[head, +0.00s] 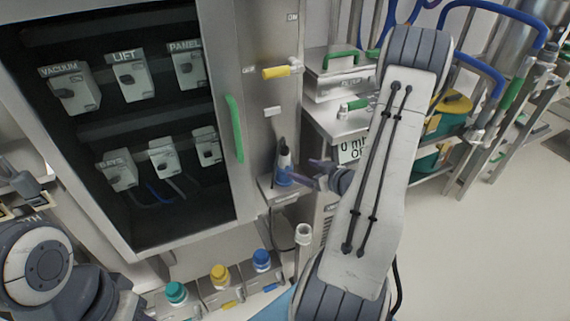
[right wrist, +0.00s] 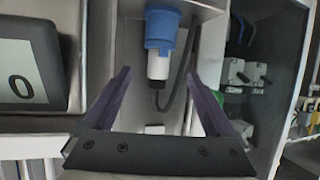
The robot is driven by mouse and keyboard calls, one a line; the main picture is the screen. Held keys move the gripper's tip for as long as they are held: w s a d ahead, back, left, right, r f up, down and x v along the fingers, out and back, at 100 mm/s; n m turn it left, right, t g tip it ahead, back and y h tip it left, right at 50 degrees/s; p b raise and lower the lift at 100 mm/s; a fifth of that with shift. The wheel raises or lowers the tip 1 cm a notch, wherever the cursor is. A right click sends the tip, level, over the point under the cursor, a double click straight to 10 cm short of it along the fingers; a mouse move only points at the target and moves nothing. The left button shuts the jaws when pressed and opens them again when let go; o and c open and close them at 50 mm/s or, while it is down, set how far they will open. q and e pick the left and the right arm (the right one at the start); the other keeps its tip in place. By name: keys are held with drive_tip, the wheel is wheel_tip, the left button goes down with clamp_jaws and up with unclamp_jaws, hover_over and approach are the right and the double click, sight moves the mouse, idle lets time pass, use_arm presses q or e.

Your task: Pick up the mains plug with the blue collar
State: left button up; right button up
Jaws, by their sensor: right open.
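The mains plug with the blue collar (head: 284,176) stands in a small grey holder on the front of the steel cabinet, its dark upper part pointing up. In the right wrist view the blue collar (right wrist: 160,28) shows at top centre, with a pale section and a dark cable beside it. My right gripper (head: 304,173) is open and empty, just right of the plug in the head view. In the right wrist view its two purple fingers (right wrist: 157,74) stand apart, with the plug between and beyond them. My left arm shows at the lower left, but its gripper is out of frame.
An open cabinet with labelled switches (head: 126,75) is at the left, with a green handle (head: 234,128) beside it. Teal, yellow and blue-capped bottles (head: 220,275) stand below. A display box (right wrist: 28,70) is close on the left in the wrist view. Open floor lies right.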

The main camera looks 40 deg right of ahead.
sight(288, 164)
drive_tip(key=x, duration=1)
drive_tip(key=shift+w+b, duration=0.1)
drive_tip(key=shift+b, duration=0.2)
clamp_jaws()
